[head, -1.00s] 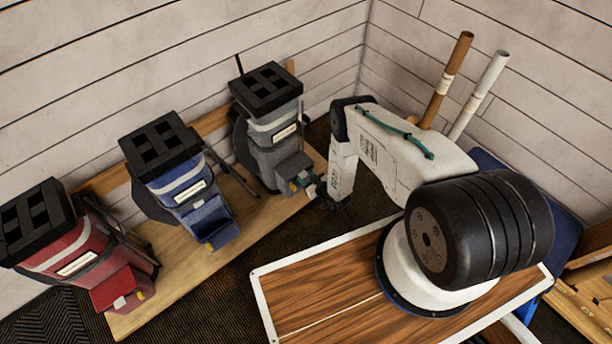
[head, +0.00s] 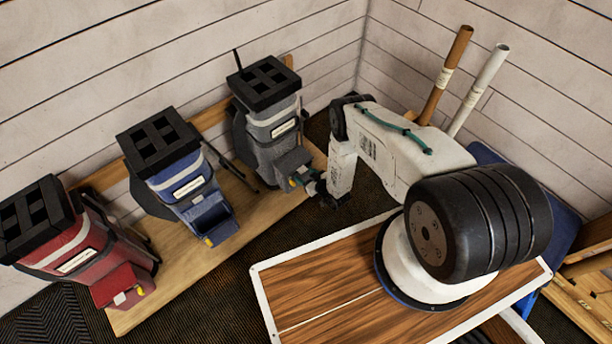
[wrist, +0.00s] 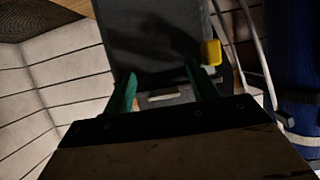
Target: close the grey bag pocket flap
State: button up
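The grey bag (head: 268,128) stands upright at the right end of the wooden platform in the head view. Its pocket (head: 291,162) sticks out low on the front, with a small yellow tab on it. My gripper (head: 308,177) is right at the pocket's front. In the wrist view my gripper (wrist: 162,75) has its two green fingers apart, with a dark grey surface of the pocket (wrist: 150,40) ahead of and between them. The yellow tab (wrist: 211,52) is right of the fingers. I cannot tell whether the fingers touch the pocket, nor how far the flap stands open.
The blue bag (head: 182,183), its pocket open, and the red bag (head: 72,240) stand left on the same platform (head: 165,285). A thin rod stands between the blue and grey bags. A wood-topped table (head: 310,285) lies below my arm. Two tubes (head: 445,80) lean at the back right.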

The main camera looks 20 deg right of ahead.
jog(key=v, duration=0.7)
jog(key=shift+s+r, duration=0.15)
jog(key=shift+s, duration=0.2)
jog(key=shift+d, duration=0.1)
